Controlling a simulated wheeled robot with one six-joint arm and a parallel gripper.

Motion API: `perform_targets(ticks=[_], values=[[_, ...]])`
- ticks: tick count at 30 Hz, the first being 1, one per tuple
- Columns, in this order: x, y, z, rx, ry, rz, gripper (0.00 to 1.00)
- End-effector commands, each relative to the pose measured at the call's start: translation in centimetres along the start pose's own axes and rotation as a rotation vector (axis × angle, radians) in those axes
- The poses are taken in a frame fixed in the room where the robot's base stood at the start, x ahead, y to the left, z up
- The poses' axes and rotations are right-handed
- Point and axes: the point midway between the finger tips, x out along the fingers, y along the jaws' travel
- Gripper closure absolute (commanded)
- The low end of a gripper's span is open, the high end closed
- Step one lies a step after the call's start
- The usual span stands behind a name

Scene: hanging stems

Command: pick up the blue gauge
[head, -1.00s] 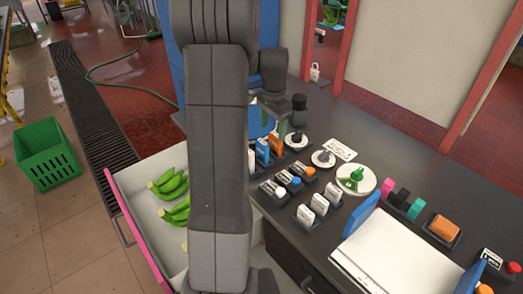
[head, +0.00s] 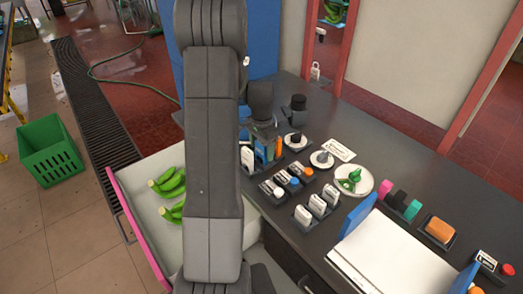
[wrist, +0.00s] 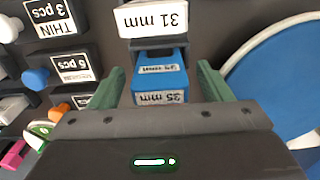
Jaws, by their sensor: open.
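The blue gauge (wrist: 160,82), labelled 35 mm, stands in a dark holder in the wrist view. My gripper (wrist: 161,70) is open, with one green finger on each side of the gauge and a visible gap on both sides. In the head view my gripper (head: 267,143) is low over the row of gauges, and the blue gauge (head: 260,152) shows only partly behind it. A white gauge (wrist: 155,18) labelled 31 mm stands beside the blue one. An orange gauge (head: 278,148) is on the other side in the head view.
An open drawer (head: 150,215) with green bananas (head: 170,183) is at left. A green crate (head: 47,152) stands on the floor.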

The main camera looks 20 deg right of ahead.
Motion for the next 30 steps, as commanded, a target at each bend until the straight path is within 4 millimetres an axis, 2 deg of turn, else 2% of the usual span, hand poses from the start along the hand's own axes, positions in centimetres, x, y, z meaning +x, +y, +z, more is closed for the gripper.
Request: perform_targets(ticks=[1, 8, 16, 20, 30], values=[[0.0, 0.0, 0.0, 0.0, 0.0, 0.0, 0.28], [0.0, 0.0, 0.0, 0.0, 0.0, 0.0, 0.73], [-0.1, 0.0, 0.0, 0.0, 0.0, 0.0, 0.74], [-1.0, -0.1, -0.1, 0.0, 0.002, -0.003, 0.74], [-7.5, -0.1, -0.1, 0.0, 0.003, -0.004, 0.74]])
